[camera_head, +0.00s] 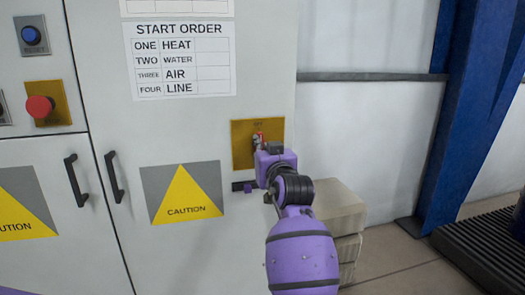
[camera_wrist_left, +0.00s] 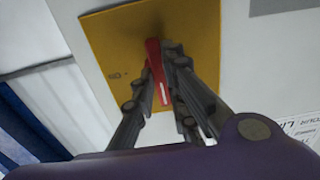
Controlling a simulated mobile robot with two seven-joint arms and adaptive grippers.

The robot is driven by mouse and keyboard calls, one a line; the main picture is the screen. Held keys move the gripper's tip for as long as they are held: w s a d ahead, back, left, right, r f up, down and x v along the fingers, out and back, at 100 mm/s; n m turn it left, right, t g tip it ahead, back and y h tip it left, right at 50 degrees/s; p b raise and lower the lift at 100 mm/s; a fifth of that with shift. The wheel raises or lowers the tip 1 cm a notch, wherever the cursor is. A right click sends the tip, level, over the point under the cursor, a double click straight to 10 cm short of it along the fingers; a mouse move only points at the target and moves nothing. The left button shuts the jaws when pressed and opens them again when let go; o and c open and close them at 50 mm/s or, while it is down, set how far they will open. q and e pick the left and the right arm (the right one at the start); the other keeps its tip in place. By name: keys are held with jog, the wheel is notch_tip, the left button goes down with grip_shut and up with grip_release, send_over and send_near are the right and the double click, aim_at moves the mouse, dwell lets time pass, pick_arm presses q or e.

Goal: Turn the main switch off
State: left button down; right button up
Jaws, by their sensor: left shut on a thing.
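The main switch has a red handle (camera_head: 258,136) on a yellow plate (camera_head: 240,150) on the grey cabinet door. In the left wrist view the red handle (camera_wrist_left: 154,60) stands out from the yellow plate (camera_wrist_left: 105,45), between the fingers. My left gripper (camera_wrist_left: 160,82) is shut on the handle, with a finger on either side. In the head view my purple left arm reaches up to the plate and its wrist hides the gripper's fingers and much of the switch. The plate's markings are too small to read. My right gripper is not in view.
A red push button (camera_head: 40,107) and a blue button (camera_head: 31,35) are on the cabinet at left. Black door handles (camera_head: 115,177) stick out. Stacked pale blocks (camera_head: 338,212) stand behind my arm. A blue post (camera_head: 465,115) stands at right.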

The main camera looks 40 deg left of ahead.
pick_arm(q)
jog(key=c, duration=1.8)
grip_release()
jog(key=shift+o, duration=0.2)
jog(key=v, duration=1.2)
